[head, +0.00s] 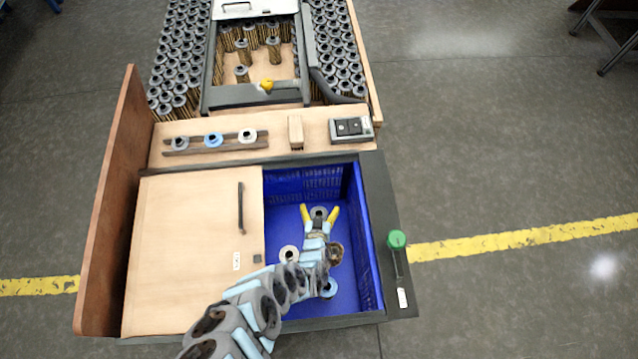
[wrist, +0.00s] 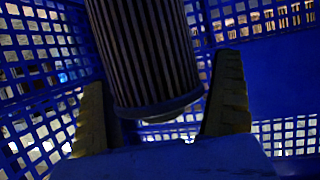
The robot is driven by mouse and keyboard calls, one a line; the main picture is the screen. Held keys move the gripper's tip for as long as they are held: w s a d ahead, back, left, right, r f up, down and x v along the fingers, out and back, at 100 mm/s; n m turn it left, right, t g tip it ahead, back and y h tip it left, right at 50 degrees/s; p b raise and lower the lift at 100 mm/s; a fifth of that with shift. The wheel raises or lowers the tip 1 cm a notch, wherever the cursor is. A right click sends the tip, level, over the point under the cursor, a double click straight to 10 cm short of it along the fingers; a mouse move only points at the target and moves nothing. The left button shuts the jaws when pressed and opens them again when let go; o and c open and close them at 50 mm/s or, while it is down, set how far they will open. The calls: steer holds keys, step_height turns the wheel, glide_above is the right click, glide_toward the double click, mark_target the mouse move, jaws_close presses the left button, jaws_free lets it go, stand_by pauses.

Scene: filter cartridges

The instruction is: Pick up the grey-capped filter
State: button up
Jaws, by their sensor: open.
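The grey-capped filter (head: 319,211) stands in the blue crate (head: 372,262), toward its back. My gripper (head: 319,214) reaches down into the crate with its yellow fingers spread, one on each side of this filter. In the wrist view, a dark pleated filter body (wrist: 145,50) with a rounded end ring shows between the two fingers of my gripper (wrist: 162,100). Gaps show on both sides, so the fingers do not appear to press on it.
A white-capped filter (head: 288,254) and a blue-capped filter (head: 329,289) are also in the crate, close to my arm. A wooden lid (head: 190,250) lies left of the crate. Behind, a rack (head: 230,147) holds grey, blue and white caps. A green knob (head: 396,239) stands at right.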

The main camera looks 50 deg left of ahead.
steer(key=c, duration=1.7)
steer(key=shift+r, duration=0.1)
